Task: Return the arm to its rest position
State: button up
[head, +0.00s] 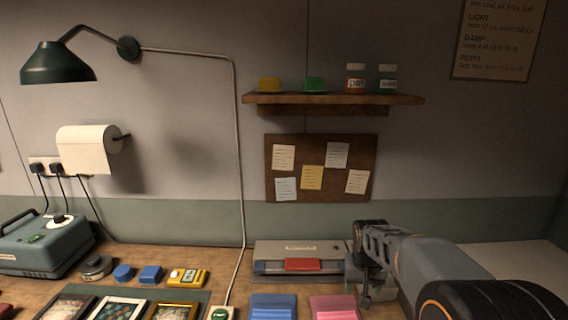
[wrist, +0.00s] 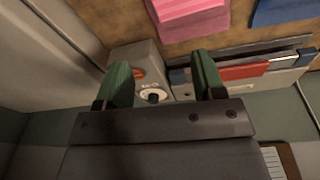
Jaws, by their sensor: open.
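My gripper (head: 368,292) is at the lower right of the head view, at the end of my arm, pointing down near the right end of a long grey device (head: 300,248) on the bench. In the wrist view my gripper (wrist: 160,78) shows two green fingers spread apart with nothing held between them. Beyond the fingers is a grey box with a round dial (wrist: 153,96) and a red mark. The long device with its red part (wrist: 244,71) lies just right of the fingers. My arm hides part of the bench at right in the head view.
A pink stack (head: 334,307) and a blue stack (head: 273,305) lie in front of the long device. A yellow meter (head: 188,277), blue pieces and framed pictures are to the left. A wooden shelf (head: 333,99) with jars and a corkboard (head: 320,140) are on the wall behind.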

jog(key=s+a+r+t, duration=0.1)
jog(key=s+a, duration=0.1)
jog(key=s, duration=0.6)
jog(key=s+a+r+n+t, duration=0.1)
jog(key=s+a+r, duration=0.1)
jog(key=s, duration=0.7)
jog(key=shift+r+n+y, duration=0.2)
jog(key=shift+n+y, duration=0.1)
